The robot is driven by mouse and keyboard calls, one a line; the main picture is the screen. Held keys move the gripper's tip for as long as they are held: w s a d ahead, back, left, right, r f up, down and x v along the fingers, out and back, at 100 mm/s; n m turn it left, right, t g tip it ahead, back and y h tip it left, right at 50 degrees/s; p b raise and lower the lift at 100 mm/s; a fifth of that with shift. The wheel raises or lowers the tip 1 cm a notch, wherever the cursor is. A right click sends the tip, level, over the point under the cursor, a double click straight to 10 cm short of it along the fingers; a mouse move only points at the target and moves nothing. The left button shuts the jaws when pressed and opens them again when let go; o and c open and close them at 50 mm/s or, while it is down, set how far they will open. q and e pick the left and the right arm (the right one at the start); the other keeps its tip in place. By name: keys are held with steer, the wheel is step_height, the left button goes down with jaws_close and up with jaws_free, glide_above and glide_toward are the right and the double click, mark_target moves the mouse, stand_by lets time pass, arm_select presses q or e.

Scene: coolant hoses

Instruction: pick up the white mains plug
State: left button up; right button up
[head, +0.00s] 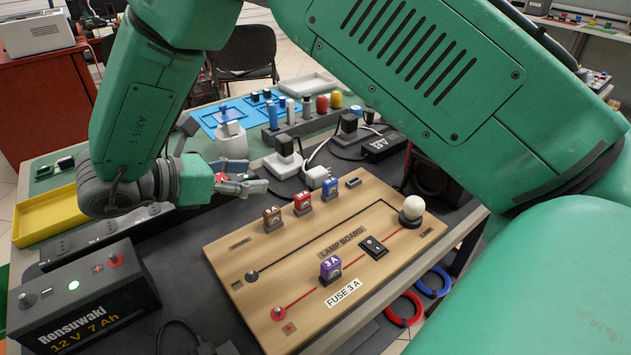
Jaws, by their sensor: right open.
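A small white plug (318,177) lies on the dark mat just behind the wooden lamp board. A white cable runs up and back from it. A larger white block (284,165) with a dark piece on top stands just left of it. My right gripper (257,177) is left of both, low over the mat, with its fingers pointing right. It is open, and a gap shows between the fingers and the white plug. A small red thing shows by the fingers; I cannot tell what it is. My left gripper is out of view.
The lamp board (390,262) with coloured fuses and a lamp fills the middle. A black battery (85,300) is at the front left, a yellow tray (45,218) at the left.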

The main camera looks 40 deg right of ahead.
glide_toward(309, 174)
steer(key=x, duration=0.3)
steer(key=shift+w+d+f+b, duration=0.2)
steer(key=shift+d+f+b, duration=0.05)
steer(key=shift+f+b, duration=0.15)
steer(key=shift+x, duration=0.9)
steer(key=x, duration=0.4)
steer(key=shift+s+d+b, duration=0.25)
steer(key=shift+d+b, duration=0.05)
steer(key=shift+b, duration=0.1)
steer(key=shift+r, duration=0.1)
jaws_close()
